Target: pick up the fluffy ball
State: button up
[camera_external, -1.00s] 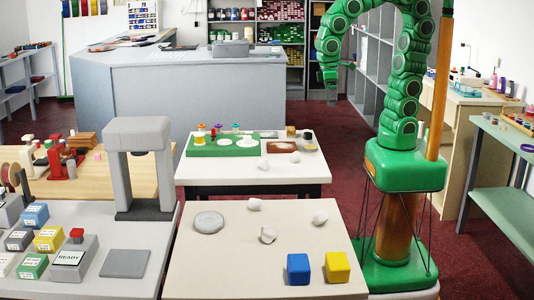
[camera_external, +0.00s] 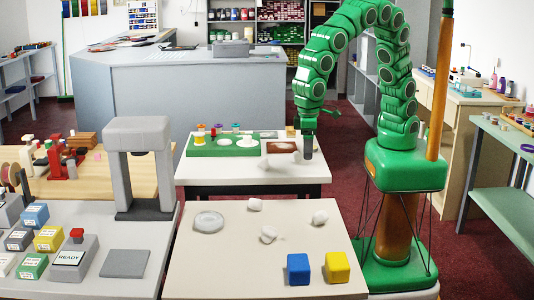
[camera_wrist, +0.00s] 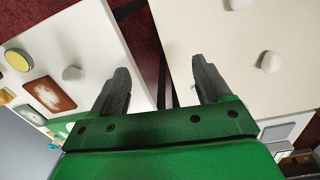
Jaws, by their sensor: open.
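Several small whitish balls or lumps lie on two tables, and I cannot tell from their surfaces which is the fluffy one. On the near table are a back one (camera_external: 254,204), a front one (camera_external: 268,235) and a right one (camera_external: 320,217). The wrist view shows a pale ball (camera_wrist: 72,73) on the left table and another (camera_wrist: 270,62) on the right one. My gripper (camera_external: 308,153) hangs at the far table's right edge, its jaws (camera_wrist: 160,75) open and empty over the gap between tables.
The near table (camera_external: 195,270) also holds a round grey dish (camera_external: 208,221), a blue block (camera_external: 299,268) and a yellow block (camera_external: 337,267). A green tray (camera_external: 205,149) sits on the far table. A grey arch (camera_external: 138,165) stands left of the tables.

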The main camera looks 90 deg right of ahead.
send_over(322, 213)
jog(key=f, duration=0.8)
jog(key=shift+d+f, duration=0.25)
jog(key=shift+d, duration=0.05)
jog(key=shift+a+f, duration=0.15)
jog(key=shift+f, duration=3.75)
jog(key=c, duration=1.1)
